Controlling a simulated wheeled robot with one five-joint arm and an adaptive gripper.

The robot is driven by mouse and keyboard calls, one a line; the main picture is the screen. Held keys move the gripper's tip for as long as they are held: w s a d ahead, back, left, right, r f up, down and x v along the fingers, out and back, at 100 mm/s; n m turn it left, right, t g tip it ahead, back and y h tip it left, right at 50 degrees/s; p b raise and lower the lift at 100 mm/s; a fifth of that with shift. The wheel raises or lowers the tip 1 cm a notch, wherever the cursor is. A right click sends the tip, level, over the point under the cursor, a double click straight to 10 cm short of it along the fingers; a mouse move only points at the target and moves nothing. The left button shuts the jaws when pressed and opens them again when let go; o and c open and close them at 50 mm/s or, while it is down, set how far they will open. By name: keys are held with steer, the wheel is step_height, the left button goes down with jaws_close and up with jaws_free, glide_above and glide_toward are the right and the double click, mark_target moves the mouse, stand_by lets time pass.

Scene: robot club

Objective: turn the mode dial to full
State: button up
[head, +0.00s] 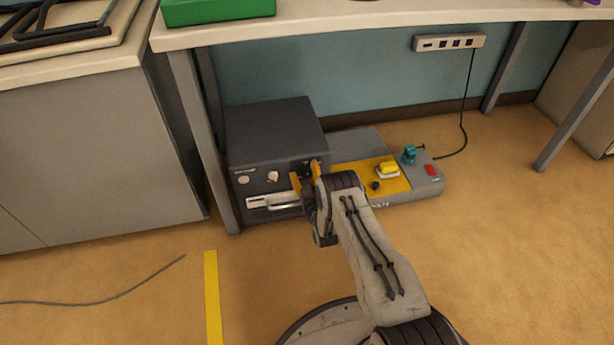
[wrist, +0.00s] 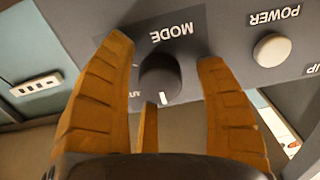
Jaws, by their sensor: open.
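The dark mode dial (wrist: 160,77) is on the dark grey front panel of a box (head: 275,130). In the wrist view the MODE lettering is upside down, and the dial's white pointer mark faces the picture's bottom, slightly right. A position label beside the dial is partly hidden by a finger; I cannot read "full". My gripper (head: 306,174) is at the panel's right part. Its orange fingers are open, one on each side of the dial in the wrist view (wrist: 165,55), with gaps showing between them and the dial.
A white POWER knob (wrist: 273,49) is beside the dial. The box has a drawer handle (head: 285,207) low on its front. A grey base with a yellow panel (head: 345,176) and several controls stands right of it. A table (head: 350,15) spans above; table legs flank the space.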

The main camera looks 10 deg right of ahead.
steer(key=shift+w, duration=0.15)
steer(key=shift+c, duration=0.3)
steer(key=c, duration=1.2)
steer(key=shift+o, duration=0.2)
steer(key=m, duration=0.5)
steer(key=shift+m, duration=0.4)
steer(key=m, duration=1.2)
steer(key=shift+r+m, duration=0.1)
steer(key=shift+m, duration=0.3)
steer(key=m, duration=0.5)
steer(key=shift+m, duration=0.3)
